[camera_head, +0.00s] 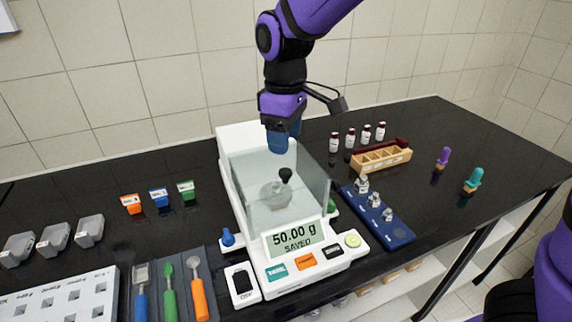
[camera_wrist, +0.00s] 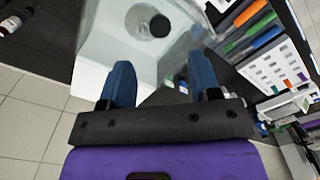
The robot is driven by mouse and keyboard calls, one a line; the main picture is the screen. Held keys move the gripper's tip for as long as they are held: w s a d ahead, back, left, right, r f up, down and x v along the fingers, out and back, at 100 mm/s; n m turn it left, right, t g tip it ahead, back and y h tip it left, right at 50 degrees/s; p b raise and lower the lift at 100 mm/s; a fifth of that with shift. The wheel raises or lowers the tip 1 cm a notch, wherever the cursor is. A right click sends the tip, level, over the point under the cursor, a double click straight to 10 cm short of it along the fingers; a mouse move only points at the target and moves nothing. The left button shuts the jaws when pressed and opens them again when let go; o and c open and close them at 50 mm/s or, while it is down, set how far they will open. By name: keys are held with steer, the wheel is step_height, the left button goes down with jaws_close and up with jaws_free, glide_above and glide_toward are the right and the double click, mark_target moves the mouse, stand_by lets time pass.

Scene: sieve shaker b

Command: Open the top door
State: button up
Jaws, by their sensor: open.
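The balance is white with a clear glass chamber (camera_head: 262,198) and a display reading "50.00 g SAVED" (camera_head: 294,236). A weight with a black knob (camera_head: 285,176) stands on the pan inside; its knob also shows in the wrist view (camera_wrist: 160,26). The top door is clear glass and hard to make out; I cannot tell its exact position. My gripper (camera_head: 280,142) is over the back part of the chamber, pointing down. In the wrist view its two blue fingers (camera_wrist: 162,80) are apart with nothing between them. I cannot tell whether they touch the glass.
Right of the balance are a blue tray (camera_head: 398,234) with small weights, a wooden rack (camera_head: 380,158) and several red-capped vials (camera_head: 350,138). Left are colored tags (camera_head: 158,197) and spatulas (camera_head: 198,290). The tiled wall (camera_head: 180,75) is close behind.

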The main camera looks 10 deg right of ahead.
mark_target(285, 171)
step_height(285, 171, down, 8)
stand_by(0.4)
